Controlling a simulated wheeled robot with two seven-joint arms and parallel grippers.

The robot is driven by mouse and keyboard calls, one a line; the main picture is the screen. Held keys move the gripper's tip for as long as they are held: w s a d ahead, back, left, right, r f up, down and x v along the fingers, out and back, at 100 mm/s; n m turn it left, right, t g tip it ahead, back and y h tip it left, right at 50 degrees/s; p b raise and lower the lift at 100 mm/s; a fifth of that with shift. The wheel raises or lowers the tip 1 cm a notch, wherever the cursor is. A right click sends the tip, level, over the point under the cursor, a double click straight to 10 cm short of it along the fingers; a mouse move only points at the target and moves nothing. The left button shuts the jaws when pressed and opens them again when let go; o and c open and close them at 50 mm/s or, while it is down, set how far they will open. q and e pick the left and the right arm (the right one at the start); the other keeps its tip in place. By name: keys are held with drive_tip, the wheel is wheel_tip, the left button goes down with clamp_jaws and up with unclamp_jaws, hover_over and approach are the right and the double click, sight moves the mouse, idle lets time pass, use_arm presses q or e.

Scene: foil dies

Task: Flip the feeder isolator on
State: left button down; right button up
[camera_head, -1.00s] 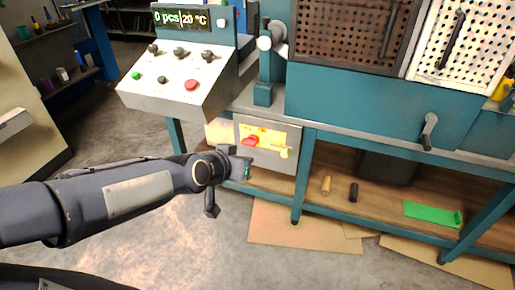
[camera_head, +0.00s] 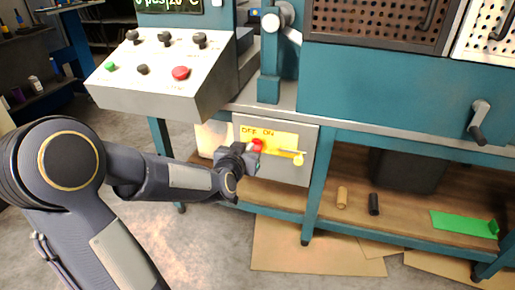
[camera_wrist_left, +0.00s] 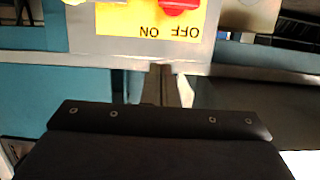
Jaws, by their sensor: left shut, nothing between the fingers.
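The feeder isolator is a grey box (camera_head: 307,137) under the bench, with a yellow plate (camera_head: 284,140) marked OFF and ON. Its red handle (camera_head: 257,145) shows beside my left gripper (camera_head: 249,157), which partly covers it. My left gripper is shut and empty, close to the handle's left side; whether it touches cannot be told. In the left wrist view the yellow plate (camera_wrist_left: 130,20) appears upside down, with the red handle (camera_wrist_left: 180,5) cut by the top edge. My left fingers (camera_wrist_left: 165,85) point towards the plate. My right gripper is not in view.
A sloped control panel (camera_head: 160,85) with knobs and a red button stands above. A teal bench leg (camera_head: 317,185) is just right of the isolator. The lower wooden shelf holds two small cylinders (camera_head: 342,197) and a green piece (camera_head: 463,224).

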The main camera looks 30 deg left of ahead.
use_arm(q)
drive_tip(key=shift+w, duration=0.1)
drive_tip(key=b, duration=0.3)
hover_over(258, 147)
drive_tip(key=s+d, duration=0.1)
drive_tip(key=s, duration=0.1)
wheel_tip(258, 147, down, 3)
drive_tip(key=shift+r, duration=0.1)
drive_tip(key=f, duration=0.1)
drive_tip(key=f+b, duration=0.1)
drive_tip(key=shift+s+f, duration=0.2)
drive_tip(key=shift+f, duration=0.6)
drive_tip(key=shift+d, duration=0.15)
